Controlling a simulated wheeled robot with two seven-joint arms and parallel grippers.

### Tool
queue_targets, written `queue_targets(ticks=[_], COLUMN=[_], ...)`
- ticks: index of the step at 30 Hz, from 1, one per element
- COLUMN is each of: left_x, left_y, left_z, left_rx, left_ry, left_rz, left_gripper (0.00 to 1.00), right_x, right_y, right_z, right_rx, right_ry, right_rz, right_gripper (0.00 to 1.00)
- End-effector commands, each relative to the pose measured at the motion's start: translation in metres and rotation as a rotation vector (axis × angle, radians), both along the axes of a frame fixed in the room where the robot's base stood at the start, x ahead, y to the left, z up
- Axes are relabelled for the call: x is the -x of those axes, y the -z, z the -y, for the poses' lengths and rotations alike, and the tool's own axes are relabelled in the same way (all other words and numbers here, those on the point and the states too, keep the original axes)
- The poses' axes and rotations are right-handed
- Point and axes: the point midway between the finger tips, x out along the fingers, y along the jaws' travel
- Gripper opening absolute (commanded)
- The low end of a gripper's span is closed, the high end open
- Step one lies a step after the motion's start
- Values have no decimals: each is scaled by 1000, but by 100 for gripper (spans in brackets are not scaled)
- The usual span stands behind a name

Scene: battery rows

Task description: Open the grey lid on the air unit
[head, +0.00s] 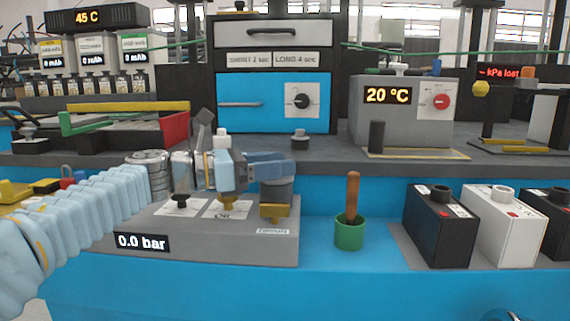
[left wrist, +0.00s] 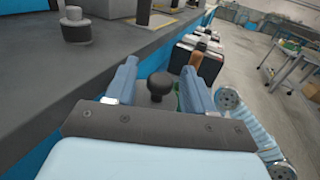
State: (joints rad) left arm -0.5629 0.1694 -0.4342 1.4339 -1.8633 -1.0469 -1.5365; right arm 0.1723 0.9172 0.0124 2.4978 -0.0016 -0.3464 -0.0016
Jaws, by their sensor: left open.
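The air unit (head: 150,222) is a grey box with a "0.0 bar" display on the blue bench. A dark grey cylindrical cup (head: 277,189) stands at its right end, above a yellow fitting; its top, where the grey lid would sit, is largely hidden by my gripper. My left gripper (head: 285,165) is level, pointing right, at the cup's top. In the left wrist view, a black round knob (left wrist: 157,84) shows between the spread fingers of the left gripper (left wrist: 163,82). I cannot tell whether the fingers touch it.
A green cup (head: 349,233) with a wooden-handled tool stands right of the air unit. Black and white batteries (head: 498,226) stand farther right. Behind are a grey ledge, a "20 °C" unit (head: 400,112) and a blue-fronted cabinet (head: 260,100). The blue bench front is clear.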

Motion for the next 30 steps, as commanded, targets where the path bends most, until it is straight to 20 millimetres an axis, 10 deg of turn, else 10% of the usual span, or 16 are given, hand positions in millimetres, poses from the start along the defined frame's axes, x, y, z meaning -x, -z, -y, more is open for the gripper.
queue_targets(ticks=[15, 25, 30], left_x=[-8, -8, -8], left_y=[0, 0, 0], left_z=[20, 19, 19], left_rx=[0, 0, 0], left_ry=[0, -1, -1], left_rz=[1, 1, 1], left_gripper=[51, 1, 0], right_x=[0, 0, 0], right_y=[0, 0, 0], right_z=[0, 0, 0], right_rx=[0, 0, 0], right_ry=[0, 0, 0], right_rz=[0, 0, 0], right_gripper=[43, 43, 43])
